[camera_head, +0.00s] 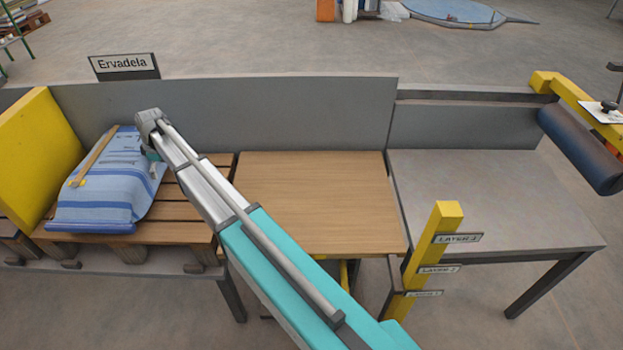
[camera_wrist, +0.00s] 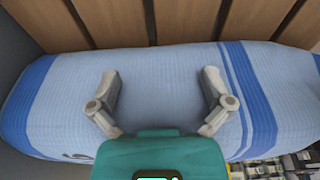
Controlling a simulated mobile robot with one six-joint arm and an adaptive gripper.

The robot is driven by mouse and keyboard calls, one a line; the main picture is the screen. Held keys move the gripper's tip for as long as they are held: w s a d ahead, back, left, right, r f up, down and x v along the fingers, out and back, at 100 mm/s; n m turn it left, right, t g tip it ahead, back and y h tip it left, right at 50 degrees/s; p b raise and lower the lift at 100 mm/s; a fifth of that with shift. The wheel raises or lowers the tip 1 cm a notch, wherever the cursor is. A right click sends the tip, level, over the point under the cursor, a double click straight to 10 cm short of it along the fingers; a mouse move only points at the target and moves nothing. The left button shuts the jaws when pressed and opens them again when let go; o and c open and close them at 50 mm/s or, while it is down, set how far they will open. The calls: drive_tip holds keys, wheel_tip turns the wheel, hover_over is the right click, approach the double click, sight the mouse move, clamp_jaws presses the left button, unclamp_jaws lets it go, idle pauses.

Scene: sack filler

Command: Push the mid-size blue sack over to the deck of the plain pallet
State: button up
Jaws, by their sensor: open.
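The blue sack (camera_head: 112,185), pale with darker blue stripes, lies on the left part of the slatted wooden pallet (camera_head: 185,222) in the head view. In the wrist view the sack (camera_wrist: 160,75) stretches across the picture, with pallet slats (camera_wrist: 130,22) beyond it. My gripper (camera_head: 155,165) is at the sack's right side in the head view. In the wrist view my gripper (camera_wrist: 160,85) is open, its two fingers apart over the sack with nothing held between them. Whether the fingers touch the sack, I cannot tell.
A yellow panel (camera_head: 38,150) stands left of the sack, and a grey back wall (camera_head: 270,110) runs behind. A thin wooden stick (camera_head: 95,155) shows over the sack. A smooth wooden surface (camera_head: 315,200) and a bare grey table (camera_head: 490,195) lie right. A yellow post (camera_head: 435,240) stands in front.

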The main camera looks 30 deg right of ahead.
drive_tip(key=shift+w+a, duration=1.3)
drive_tip(key=shift+a, duration=0.65)
drive_tip(key=shift+w+a, duration=1.25)
drive_tip(key=shift+a, duration=0.65)
drive_tip(key=shift+w+a, duration=1.3)
drive_tip(key=shift+a, duration=0.65)
drive_tip(key=shift+s+d, duration=0.45)
drive_tip(key=shift+d, duration=0.2)
drive_tip(key=shift+s+d, duration=0.45)
drive_tip(key=shift+d, duration=0.2)
drive_tip(key=shift+r, duration=0.1)
drive_tip(key=p+v, duration=0.4)
drive_tip(key=p, duration=0.1)
drive_tip(key=w+a+p+v, duration=0.1)
drive_tip(key=p+v, duration=0.3)
drive_tip(key=v, duration=0.1)
drive_tip(key=a+p+v, duration=0.1)
drive_tip(key=p+v, duration=0.4)
drive_tip(key=shift+w+a+r+p, duration=0.2)
drive_tip(key=shift+w+r+p, duration=0.15)
